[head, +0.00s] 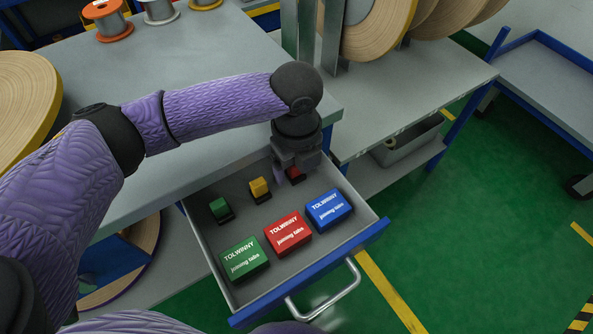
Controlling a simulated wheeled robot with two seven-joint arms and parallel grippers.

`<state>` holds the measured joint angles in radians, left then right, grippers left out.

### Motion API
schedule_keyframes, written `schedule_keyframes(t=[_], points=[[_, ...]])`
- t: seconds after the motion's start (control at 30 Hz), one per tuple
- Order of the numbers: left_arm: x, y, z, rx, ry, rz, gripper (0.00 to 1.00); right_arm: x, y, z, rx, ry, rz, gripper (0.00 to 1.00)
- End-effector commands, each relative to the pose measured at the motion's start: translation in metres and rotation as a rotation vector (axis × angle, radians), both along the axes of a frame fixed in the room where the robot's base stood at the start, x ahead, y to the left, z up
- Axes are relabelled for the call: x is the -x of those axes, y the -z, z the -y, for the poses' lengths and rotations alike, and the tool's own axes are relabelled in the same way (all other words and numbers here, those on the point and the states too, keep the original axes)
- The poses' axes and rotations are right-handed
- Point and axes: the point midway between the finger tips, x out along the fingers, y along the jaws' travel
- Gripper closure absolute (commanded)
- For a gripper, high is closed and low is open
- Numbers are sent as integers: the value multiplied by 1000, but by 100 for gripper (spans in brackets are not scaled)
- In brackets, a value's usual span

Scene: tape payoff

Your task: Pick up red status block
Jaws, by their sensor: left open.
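The red status block (295,173) is in the open drawer, at the right end of a row of small blocks. My left gripper (290,170) points down over it from above, and the gripper body hides much of the block. The left gripper is open; its fingertips are mostly hidden, so I cannot tell whether they are around the block or above it. A yellow block (259,187) and a green block (220,207) stand to the left on dark bases. My right gripper is not in view.
The grey drawer (355,204) also holds green (244,260), red (288,234) and blue (328,209) joining tape boxes in front of the small blocks. The drawer handle (327,291) juts out in front. The workbench (190,150) lies behind, with spools (107,20) at the back. Green floor is at the right.

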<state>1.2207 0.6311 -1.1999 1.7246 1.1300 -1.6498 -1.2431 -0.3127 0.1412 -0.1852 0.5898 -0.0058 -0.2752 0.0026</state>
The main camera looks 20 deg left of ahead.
Motion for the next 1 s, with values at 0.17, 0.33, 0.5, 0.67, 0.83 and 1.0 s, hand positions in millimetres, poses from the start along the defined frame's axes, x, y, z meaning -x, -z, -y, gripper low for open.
schedule_keyframes(t=[0.17, 0.33, 0.5, 0.67, 0.83, 1.0], points=[[0, -2, 0, 0, 0, 1, 48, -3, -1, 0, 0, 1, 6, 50], [0, -2, 0, 0, 0, 0, 84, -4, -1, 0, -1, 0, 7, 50], [0, -2, 0, 0, 0, 0, 100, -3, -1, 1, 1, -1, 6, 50], [0, -2, 0, 1, 0, 1, 100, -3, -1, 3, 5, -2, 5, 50], [0, -28, 0, 0, 0, 6, 100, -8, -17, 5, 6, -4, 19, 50], [-1, -94, 1, 1, 0, 12, 100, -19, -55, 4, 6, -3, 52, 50]])
